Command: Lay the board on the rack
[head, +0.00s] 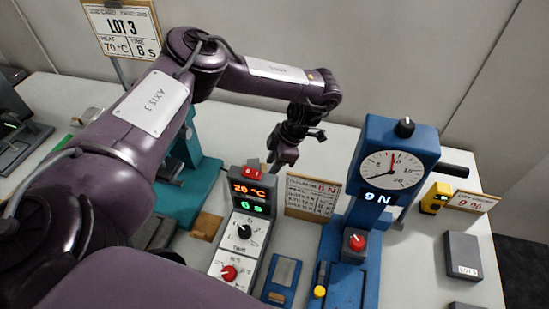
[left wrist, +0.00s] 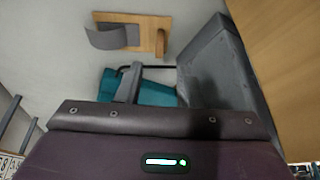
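I cannot pick out the board or the rack with certainty. A flat wooden piece (left wrist: 125,18) with a curved grey strip (left wrist: 107,38) on it lies at the top of the left wrist view. A small wooden block (head: 207,226) sits left of the grey control box in the head view, partly behind it. My left gripper (head: 284,157) hangs above the table behind the control box, pointing down. Nothing is clearly visible in it, and its finger gap does not show clearly. My right gripper is not in view.
A teal press (head: 187,195) is partly hidden by my arm. A grey box (head: 463,255) lies at right.

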